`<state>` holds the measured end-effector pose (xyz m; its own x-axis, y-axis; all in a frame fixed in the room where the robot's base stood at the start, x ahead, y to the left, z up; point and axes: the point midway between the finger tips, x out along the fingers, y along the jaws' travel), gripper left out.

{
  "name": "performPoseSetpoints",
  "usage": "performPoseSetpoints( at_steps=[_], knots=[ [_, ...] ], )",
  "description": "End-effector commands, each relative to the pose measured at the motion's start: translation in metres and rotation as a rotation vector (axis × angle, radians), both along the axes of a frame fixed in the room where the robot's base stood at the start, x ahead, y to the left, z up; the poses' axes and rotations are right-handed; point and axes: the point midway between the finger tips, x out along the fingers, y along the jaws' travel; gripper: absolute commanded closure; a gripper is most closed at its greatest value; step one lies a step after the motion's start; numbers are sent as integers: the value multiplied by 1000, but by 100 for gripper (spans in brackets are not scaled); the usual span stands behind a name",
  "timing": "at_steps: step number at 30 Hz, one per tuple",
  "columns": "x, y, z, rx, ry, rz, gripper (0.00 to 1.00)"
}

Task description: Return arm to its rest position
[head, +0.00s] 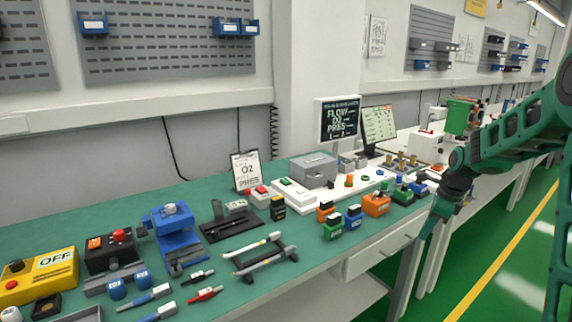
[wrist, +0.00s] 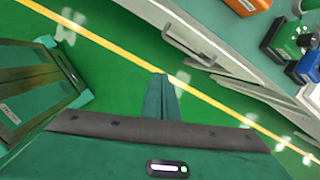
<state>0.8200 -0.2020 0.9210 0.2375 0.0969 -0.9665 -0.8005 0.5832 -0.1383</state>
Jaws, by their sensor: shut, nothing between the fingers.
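My arm is green and black and reaches in from the right edge of the head view, bent down at the wrist. My gripper (head: 425,243) points downward just off the front edge of the bench, near its right part. In the wrist view my gripper (wrist: 164,78) has its two green fingers together, with nothing held. Below it is the green floor (wrist: 120,50) with a yellow line.
The green-topped bench (head: 320,240) holds a yellow OFF box (head: 28,280), a blue vice (head: 175,237), a pen rack (head: 265,263), coloured blocks (head: 375,205) and monitors (head: 339,120). A white drawer (head: 380,251) sits under its front edge. The aisle floor (head: 500,270) at right is clear.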

Motion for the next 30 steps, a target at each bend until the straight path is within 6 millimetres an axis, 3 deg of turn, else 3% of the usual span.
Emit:
performPoseSetpoints(
  at_steps=[6,15,24,30],
  knots=[
    [-90,-3,39,-154,40,359,100],
    [-218,0,66,-267,105,853,100],
    [-341,16,65,-282,124,1342,100],
    [-390,26,56,-264,108,1556,100]
  ],
)
